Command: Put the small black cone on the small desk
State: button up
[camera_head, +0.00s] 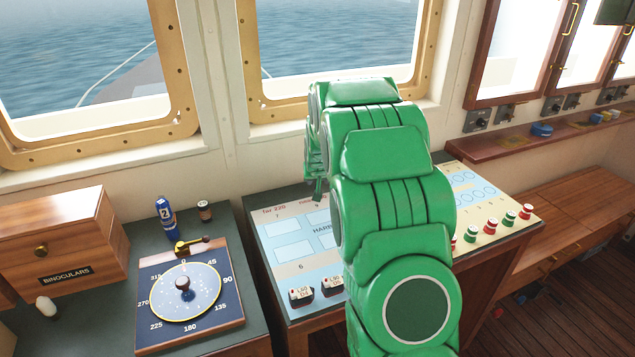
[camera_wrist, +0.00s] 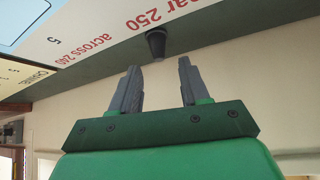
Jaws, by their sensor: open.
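The small black cone (camera_wrist: 156,43) shows in the wrist view on the dark green strip of a desk, beside a board printed "far 250". In the head view the cone is not visible; my green arm covers that part. My gripper (camera_wrist: 160,65) is open, its two grey fingers pointing at the cone, which sits in line with the gap between them, just beyond the tips. Nothing is between the fingers. In the head view my gripper (camera_head: 318,190) shows only partly, low over the chart desk (camera_head: 262,262). Which surface is the small desk is not clear.
A blue bottle (camera_head: 166,217) and a small dark jar (camera_head: 205,211) stand behind the compass board (camera_head: 190,297) at left. A binoculars box (camera_head: 62,245) is further left. Several red and green pieces stand on the right of the chart desk. A wooden bench (camera_head: 575,205) lies at right.

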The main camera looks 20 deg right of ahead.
jog(key=shift+v, duration=3.9)
jog(key=s+a+r+n+g+y, duration=0.15)
jog(key=s+a, duration=0.25)
jog(key=s, duration=0.4)
jog(key=s+a+r+g, duration=0.15)
jog(key=s+a, duration=0.25)
jog(key=s, duration=0.5)
jog(key=s+a+r+g, duration=0.15)
jog(key=s+a, duration=0.25)
jog(key=s, duration=0.4)
jog(key=s+a+r+n+g, duration=0.1)
jog(key=s+a+g, duration=0.1)
jog(key=s, duration=1.1)
jog(key=s+a+r+n+g, duration=0.1)
jog(key=s+a, duration=0.3)
jog(key=s, duration=0.9)
jog(key=shift+s+g+y, duration=0.35)
jog(key=shift+s+g, duration=0.05)
jog(key=shift+g, duration=0.35)
